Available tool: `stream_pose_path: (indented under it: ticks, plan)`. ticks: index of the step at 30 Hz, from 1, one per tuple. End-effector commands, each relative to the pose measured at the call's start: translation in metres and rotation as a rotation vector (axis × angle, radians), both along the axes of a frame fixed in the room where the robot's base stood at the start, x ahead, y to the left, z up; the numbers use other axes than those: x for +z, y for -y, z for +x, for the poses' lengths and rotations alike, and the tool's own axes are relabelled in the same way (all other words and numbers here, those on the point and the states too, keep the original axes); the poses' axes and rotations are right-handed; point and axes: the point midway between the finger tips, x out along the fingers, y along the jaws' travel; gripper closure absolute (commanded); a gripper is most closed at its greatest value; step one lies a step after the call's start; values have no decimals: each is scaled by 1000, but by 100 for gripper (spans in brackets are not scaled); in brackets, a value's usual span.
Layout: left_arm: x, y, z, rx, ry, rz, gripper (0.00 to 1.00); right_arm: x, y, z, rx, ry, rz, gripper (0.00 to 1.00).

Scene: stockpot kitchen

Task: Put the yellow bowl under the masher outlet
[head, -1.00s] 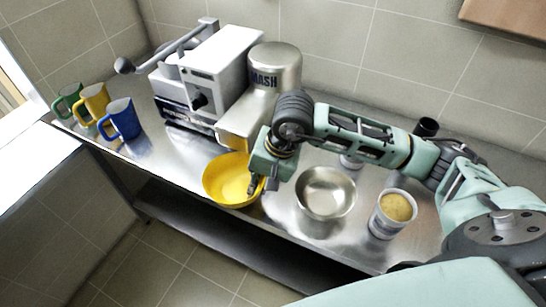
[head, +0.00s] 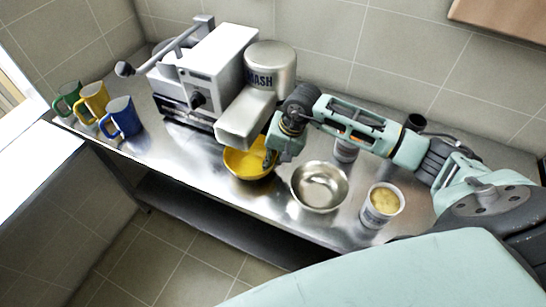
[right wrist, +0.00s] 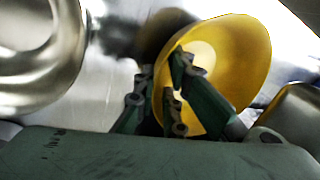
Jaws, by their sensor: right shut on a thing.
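The yellow bowl (head: 249,165) is on or just above the steel counter, partly below the spout of the masher (head: 254,108), a silver machine marked MASH. The spout hides the bowl's back part. My right gripper (head: 269,157) is shut on the bowl's right rim. In the right wrist view the fingers (right wrist: 177,95) straddle the wall of the yellow bowl (right wrist: 250,55), which looks tilted there. I cannot tell whether the bowl touches the counter. My left gripper is not in view.
A steel bowl (head: 319,187) stands right of the yellow bowl, with a tub of yellowish food (head: 382,205) beyond it. A white lever machine (head: 206,70) stands left of the masher. Green, yellow and blue mugs (head: 120,118) stand at the left end. The counter's front edge is close.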

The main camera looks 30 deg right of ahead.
Motion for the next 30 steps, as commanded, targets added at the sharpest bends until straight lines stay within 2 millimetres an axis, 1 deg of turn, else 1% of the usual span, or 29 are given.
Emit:
stream_pose_path:
  ticks: [3,4,10,18,22,26,30]
  plan:
    - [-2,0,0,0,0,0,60,-1,0,0,0,1,0,100]
    - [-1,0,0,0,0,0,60,-1,0,0,0,0,0,88]
    - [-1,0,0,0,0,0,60,0,0,0,0,0,0,71]
    - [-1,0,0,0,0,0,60,0,0,0,-1,0,0,71]
    - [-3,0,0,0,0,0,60,6,2,0,-1,2,0,71]
    - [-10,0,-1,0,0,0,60,24,7,-3,0,5,-3,71]
    - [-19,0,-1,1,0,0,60,53,13,-9,0,7,-2,71]
